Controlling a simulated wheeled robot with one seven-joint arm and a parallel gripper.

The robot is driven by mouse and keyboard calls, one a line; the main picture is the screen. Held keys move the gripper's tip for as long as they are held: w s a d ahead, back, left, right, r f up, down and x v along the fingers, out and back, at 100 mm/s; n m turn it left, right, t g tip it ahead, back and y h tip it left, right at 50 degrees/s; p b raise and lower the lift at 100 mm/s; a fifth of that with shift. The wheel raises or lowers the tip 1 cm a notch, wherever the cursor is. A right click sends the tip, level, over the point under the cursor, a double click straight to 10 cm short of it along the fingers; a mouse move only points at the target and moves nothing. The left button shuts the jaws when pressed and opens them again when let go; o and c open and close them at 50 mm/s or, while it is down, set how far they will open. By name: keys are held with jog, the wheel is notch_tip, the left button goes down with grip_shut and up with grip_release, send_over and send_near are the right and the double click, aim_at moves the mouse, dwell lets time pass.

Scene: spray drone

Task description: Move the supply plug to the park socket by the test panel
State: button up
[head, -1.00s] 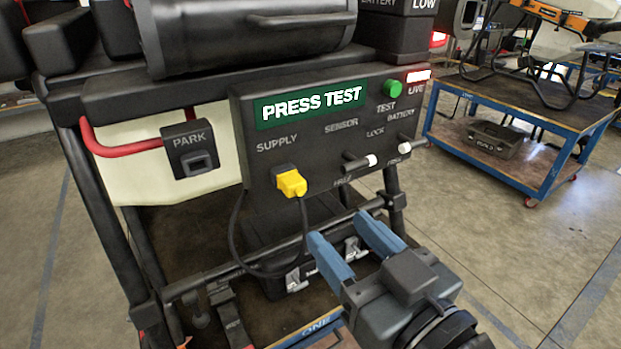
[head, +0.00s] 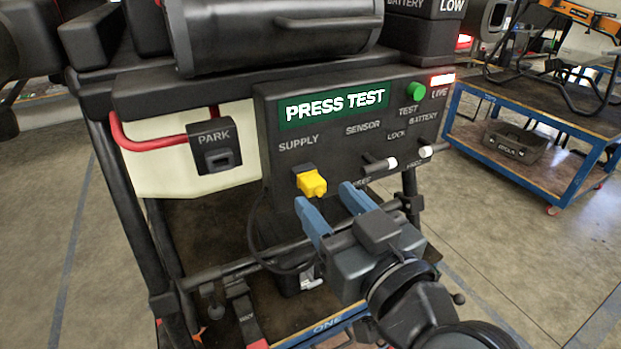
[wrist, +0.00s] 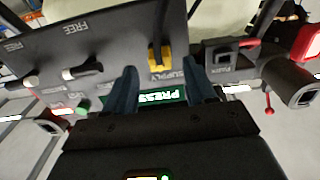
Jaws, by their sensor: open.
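The yellow supply plug (head: 311,183) sits in the socket under the SUPPLY label on the dark test panel (head: 350,142). It also shows in the wrist view (wrist: 161,58), between my fingers in the picture, with its dark cable running off. The park socket (head: 216,158) is a black box marked PARK on the pale tank, left of the panel; its opening looks empty. My gripper (head: 328,205) is open and empty, its blue fingers just below and right of the plug in the head view. I see no contact with the plug.
Two levers (head: 378,168) stick out of the panel right of the plug. A frame tube crosses below. A blue cart (head: 520,165) stands at the right.

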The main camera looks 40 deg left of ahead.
aim_at(318, 191)
jog(key=shift+b+x, duration=0.3)
jog(key=shift+x, duration=1.5)
jog(key=shift+b, duration=0.3)
jog(key=shift+c, duration=0.4)
grip_shut()
jog(key=shift+d, duration=0.1)
jog(key=shift+v, duration=2.9)
jog(key=shift+s, duration=0.1)
